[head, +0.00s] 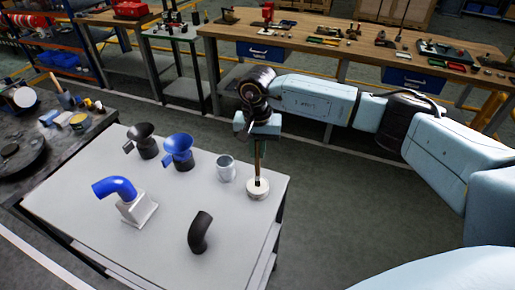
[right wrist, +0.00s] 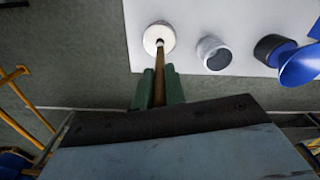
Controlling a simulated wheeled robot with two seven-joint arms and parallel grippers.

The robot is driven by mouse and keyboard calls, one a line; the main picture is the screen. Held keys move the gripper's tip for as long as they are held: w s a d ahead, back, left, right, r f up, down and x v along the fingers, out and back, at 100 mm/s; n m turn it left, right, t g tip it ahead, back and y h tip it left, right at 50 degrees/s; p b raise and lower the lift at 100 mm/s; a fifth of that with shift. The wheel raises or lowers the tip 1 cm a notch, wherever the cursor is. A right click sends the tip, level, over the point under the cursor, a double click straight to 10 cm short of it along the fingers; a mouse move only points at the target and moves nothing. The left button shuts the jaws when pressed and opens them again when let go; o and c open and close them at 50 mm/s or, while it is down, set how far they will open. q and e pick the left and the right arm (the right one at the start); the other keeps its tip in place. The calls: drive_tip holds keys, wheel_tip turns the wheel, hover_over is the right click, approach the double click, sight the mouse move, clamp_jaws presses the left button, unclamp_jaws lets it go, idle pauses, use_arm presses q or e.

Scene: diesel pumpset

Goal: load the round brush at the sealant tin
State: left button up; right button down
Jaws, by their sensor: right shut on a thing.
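My right gripper (head: 259,138) is shut on the brown handle of the round brush (head: 257,160), which hangs about upright. The brush's lower end meets a low, round white tin (head: 258,194), which looks like the sealant tin, near the right corner of the light grey table (head: 105,235). In the right wrist view, the gripper (right wrist: 158,90) holds the brush handle (right wrist: 159,62), and its far end is at the opening in the middle of the white tin (right wrist: 150,33). The bristles are hidden, and I cannot tell how deep they sit. My left gripper is out of view.
A grey cup (head: 226,170) stands just left of the tin. The table's front middle is clear.

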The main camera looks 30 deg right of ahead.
drive_tip(key=shift+s+f+b, duration=0.1)
drive_tip(key=shift+f+b, duration=0.05)
drive_tip(key=shift+b, duration=0.15)
idle(1.1)
drive_tip(key=shift+r+p, duration=1.7)
drive_tip(key=shift+r, duration=1.9)
